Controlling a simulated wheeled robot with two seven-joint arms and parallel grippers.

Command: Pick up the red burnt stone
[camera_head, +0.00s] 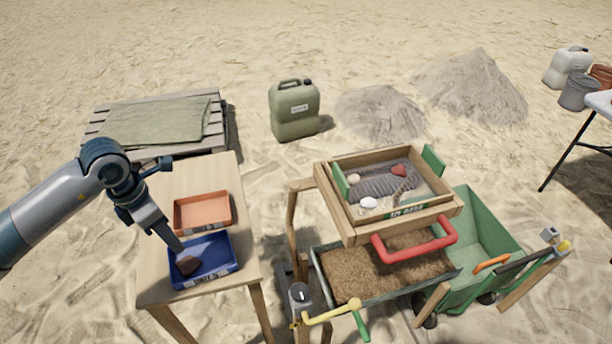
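A small red stone (399,170) lies in the wooden sieve box (349,226), near its back right, on a grey mesh. My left gripper (178,247) points down over the blue tray (212,277) on the wooden table, well to the left of the sieve. A dark brown piece (188,264) is in the blue tray just below the fingertips. Whether the fingers touch it, or are open or shut, is too small to tell. My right gripper is not in view.
The sieve also holds a white lump (369,203), a tan lump (353,180) and a thin brownish piece. An empty orange tray (203,212) is behind the blue one. A red handle (414,247) sticks out at the sieve's front, above a soil-filled trough (385,277).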

